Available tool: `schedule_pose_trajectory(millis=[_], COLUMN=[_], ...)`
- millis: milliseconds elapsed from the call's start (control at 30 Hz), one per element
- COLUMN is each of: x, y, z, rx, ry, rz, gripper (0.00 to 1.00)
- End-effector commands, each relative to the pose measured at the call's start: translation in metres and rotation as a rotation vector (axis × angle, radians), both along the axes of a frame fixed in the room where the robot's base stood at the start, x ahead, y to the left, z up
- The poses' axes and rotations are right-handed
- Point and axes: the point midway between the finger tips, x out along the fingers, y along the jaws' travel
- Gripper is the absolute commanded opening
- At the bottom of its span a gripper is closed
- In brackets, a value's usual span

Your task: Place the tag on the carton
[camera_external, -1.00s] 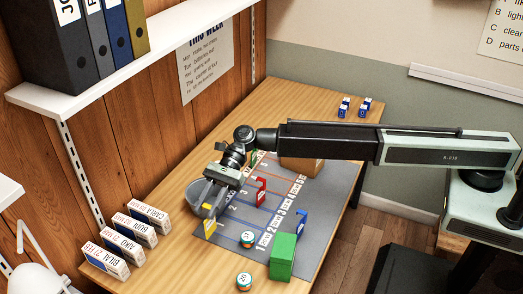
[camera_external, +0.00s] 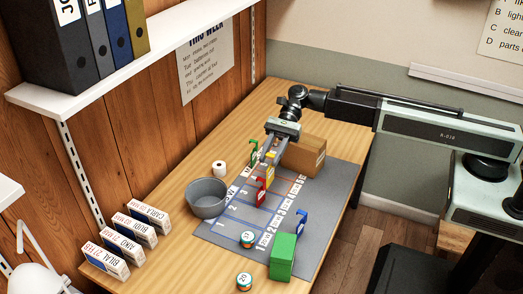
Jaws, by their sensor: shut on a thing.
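My gripper (camera_external: 272,153) is shut on a yellow tag (camera_external: 270,169), which hangs upright below the fingers, above the grey mat (camera_external: 330,204). The brown carton (camera_external: 308,156) stands at the back of the mat, just right of my gripper. The tag is left of and in front of the carton, apart from it as far as I can tell. My arm hides part of the carton's left side.
A red tag (camera_external: 261,193) stands just in front, a green tag (camera_external: 253,155) to the left, a blue tag (camera_external: 301,223) and green block (camera_external: 282,258) nearer. A grey bowl (camera_external: 208,199) and white roll (camera_external: 220,168) are left. Bare table lies behind.

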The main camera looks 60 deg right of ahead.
Motion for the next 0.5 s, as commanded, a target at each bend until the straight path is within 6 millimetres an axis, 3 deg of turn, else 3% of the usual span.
schedule_pose_trajectory(millis=[33, 300, 400, 500], x=[-0.007, -0.017, -0.015, -0.012], y=[-0.035, -0.193, -0.237, -0.267], z=[0.017, 0.057, 0.066, 0.072], rx=[0.001, 0.006, 0.007, 0.007], ry=[0.002, 0.009, 0.008, 0.008], rz=[-0.038, -0.255, -0.326, -0.372], gripper=[0.0, 0.0, 0.0, 0.0])
